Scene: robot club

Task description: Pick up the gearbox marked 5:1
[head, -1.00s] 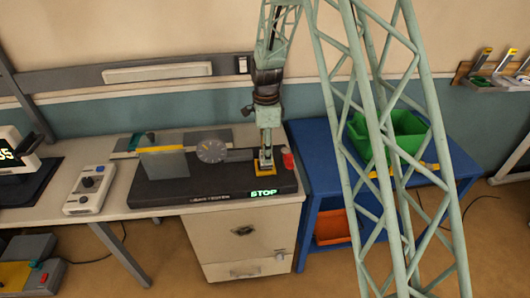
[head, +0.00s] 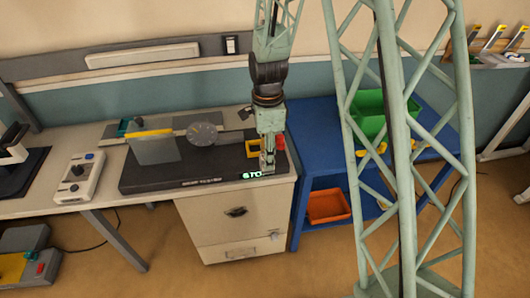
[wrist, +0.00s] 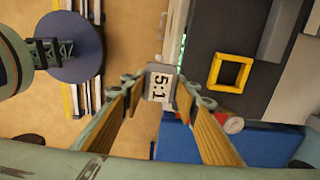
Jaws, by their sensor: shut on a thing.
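The gearbox (wrist: 160,84) is a small grey block with a white label reading 5:1. In the wrist view it sits between the two fingertips of my gripper (wrist: 160,95), which is shut on it. In the head view my gripper (head: 267,168) points down at the right front edge of the black test bench (head: 190,176), and the gearbox is too small to make out there. The yellow square frame (head: 252,145) lies empty on the bench behind my gripper; the wrist view also shows it (wrist: 247,73) empty.
A red cylinder (head: 281,143) stands at the bench's right end. An upright grey plate (head: 153,149) and a round dial (head: 202,133) stand on the bench. To the right is a blue table (head: 312,150) with a green bin (head: 369,112). A grey control box (head: 79,178) lies left.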

